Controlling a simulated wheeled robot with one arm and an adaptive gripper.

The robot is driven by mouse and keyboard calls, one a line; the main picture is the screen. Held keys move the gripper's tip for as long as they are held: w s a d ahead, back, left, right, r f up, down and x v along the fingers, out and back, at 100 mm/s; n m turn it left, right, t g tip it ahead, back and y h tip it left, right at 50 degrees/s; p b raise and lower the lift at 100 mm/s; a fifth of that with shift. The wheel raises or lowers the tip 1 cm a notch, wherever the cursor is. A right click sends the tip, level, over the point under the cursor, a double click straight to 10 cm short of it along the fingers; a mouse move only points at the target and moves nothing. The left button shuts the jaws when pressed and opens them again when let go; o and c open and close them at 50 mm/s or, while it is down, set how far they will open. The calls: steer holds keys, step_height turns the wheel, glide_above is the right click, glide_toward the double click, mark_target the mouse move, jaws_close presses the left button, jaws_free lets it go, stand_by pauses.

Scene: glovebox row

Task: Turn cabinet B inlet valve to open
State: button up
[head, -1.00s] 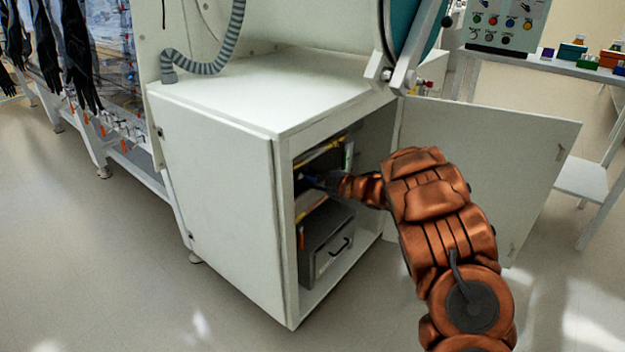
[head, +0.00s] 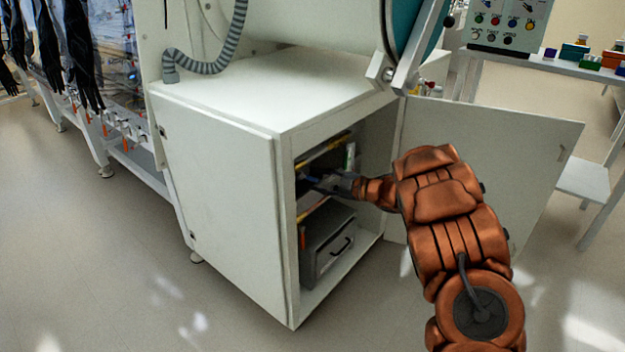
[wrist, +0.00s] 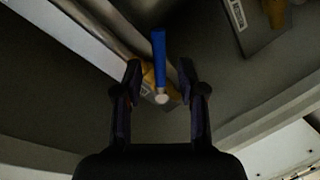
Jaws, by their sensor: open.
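In the wrist view a blue lever handle (wrist: 158,58) points lengthwise up and down the picture, with a pale round end nearest me. A yellow part (wrist: 149,76) shows behind it, partly hidden by the lever and my fingers. My gripper (wrist: 161,78) is open, one dark finger on each side of the lever's lower end, with gaps showing on both sides. In the head view my gripper (head: 322,184) reaches through the open front of the white cabinet (head: 222,165), into its dark upper space. The lever is too small and shadowed there to read.
The cabinet door (head: 490,165) stands swung open to the right of my arm. A grey box (head: 328,245) with a handle sits low inside the cabinet. A silvery pipe (wrist: 105,40) runs diagonally beside the lever. Open floor lies in front.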

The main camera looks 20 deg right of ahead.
steer(key=v, duration=0.8)
steer(key=shift+s, duration=0.1)
